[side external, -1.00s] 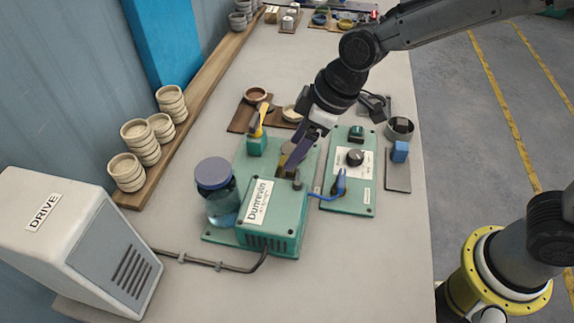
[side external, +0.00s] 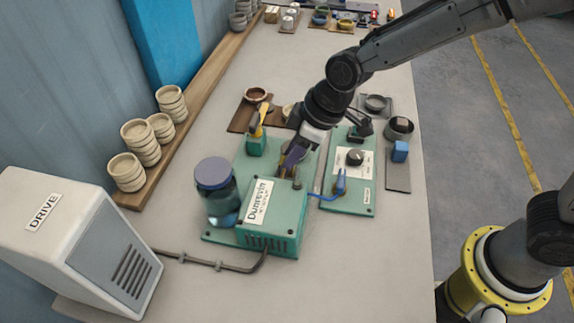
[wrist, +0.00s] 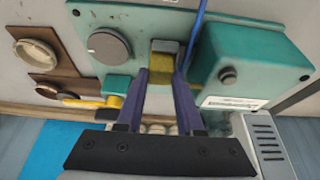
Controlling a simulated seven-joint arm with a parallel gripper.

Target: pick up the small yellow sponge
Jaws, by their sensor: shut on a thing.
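A small yellow block, seemingly the sponge (wrist: 161,77), sits between the purple fingertips of my gripper (wrist: 161,82) in the wrist view. It is low at a recess beside the green Dunrevin housing (wrist: 240,60). My gripper (side external: 287,168) points down at that spot in the side view, and its fingers are shut on the block. In the side view the fingers hide most of the block. A pale grey piece (wrist: 165,46) shows just beyond it. I cannot tell whether the block is clear of the surface under it.
A yellow-handled lever (side external: 257,139) rises behind left. A green panel with a black knob (side external: 355,157) lies to the right. A blue cable (side external: 322,197) runs between them.

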